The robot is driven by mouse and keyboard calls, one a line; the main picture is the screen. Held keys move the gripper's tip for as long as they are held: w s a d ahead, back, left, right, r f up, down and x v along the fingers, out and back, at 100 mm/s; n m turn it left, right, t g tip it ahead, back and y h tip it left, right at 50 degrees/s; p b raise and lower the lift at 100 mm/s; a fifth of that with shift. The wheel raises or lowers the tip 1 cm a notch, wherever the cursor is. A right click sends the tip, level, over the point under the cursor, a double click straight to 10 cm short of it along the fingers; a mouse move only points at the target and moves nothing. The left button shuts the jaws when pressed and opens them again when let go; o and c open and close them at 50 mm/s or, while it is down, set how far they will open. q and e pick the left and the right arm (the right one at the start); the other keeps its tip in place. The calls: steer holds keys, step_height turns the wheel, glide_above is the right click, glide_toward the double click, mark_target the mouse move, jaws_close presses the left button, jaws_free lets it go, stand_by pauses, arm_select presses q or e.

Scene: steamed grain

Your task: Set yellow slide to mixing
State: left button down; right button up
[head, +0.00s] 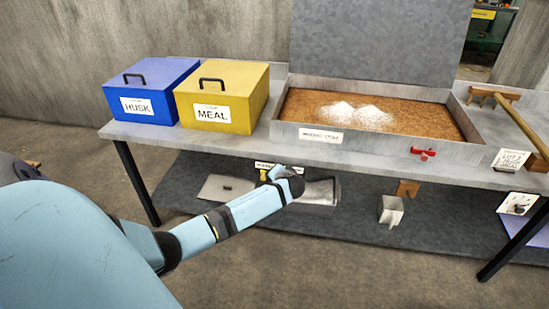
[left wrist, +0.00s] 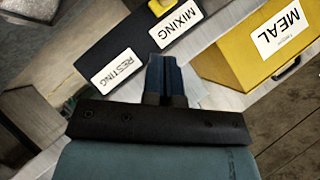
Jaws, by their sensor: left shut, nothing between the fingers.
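The yellow slide (left wrist: 160,6) shows at the top edge of the left wrist view, partly cut off. It is on a dark panel (left wrist: 137,38), beside the MIXING label (left wrist: 176,23) and away from the RESTING label (left wrist: 118,67). My left gripper's fingers (left wrist: 164,62) are shut and empty, near the panel and apart from the slide in the wrist view. My right gripper is not in view.
A blue HUSK box (head: 165,75) and yellow MEAL box (head: 250,98) stand on the table (head: 240,140). A shallow tray (head: 370,141) of brown grain with white heaps is right of them. A red handle (head: 423,153) sits on the tray's front.

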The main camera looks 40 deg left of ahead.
arm_select(q)
steer(key=p+v, duration=0.1)
steer(key=v, duration=0.5)
steer(key=shift+s+d+r, duration=0.25)
steer(key=shift+s, duration=0.05)
